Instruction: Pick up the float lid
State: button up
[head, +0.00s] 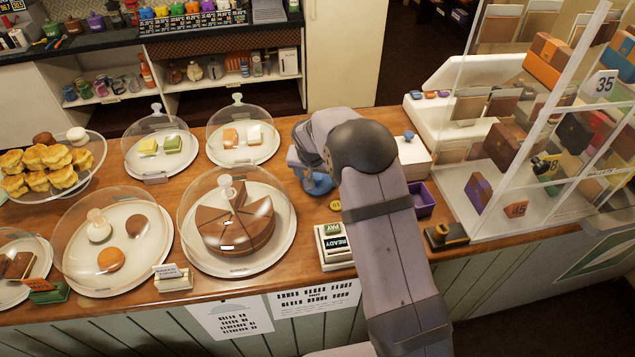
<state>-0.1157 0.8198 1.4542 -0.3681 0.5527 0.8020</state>
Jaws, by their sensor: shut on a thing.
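My gripper (308,180) is at the end of my arm, low over the wooden counter, right of the large dome with the sliced chocolate cake. My own arm hides most of it, and its fingertips do not show clearly. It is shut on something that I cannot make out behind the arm. I cannot tell for certain which thing is the float lid. A white box (413,160) with a small blue knob on top stands just right of my arm. A purple open tray (423,197) lies in front of that box, partly behind my arm.
Glass domes (237,212) over cakes fill the counter's left half. A clear-panelled display case (520,200) stands at the right. A dark card reader (445,236) is before it.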

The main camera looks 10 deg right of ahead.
aim_at(317, 176)
jog(key=shift+r, duration=0.1)
notch_tip(317, 176, up, 10)
jog(key=b, duration=0.3)
dwell(0.3)
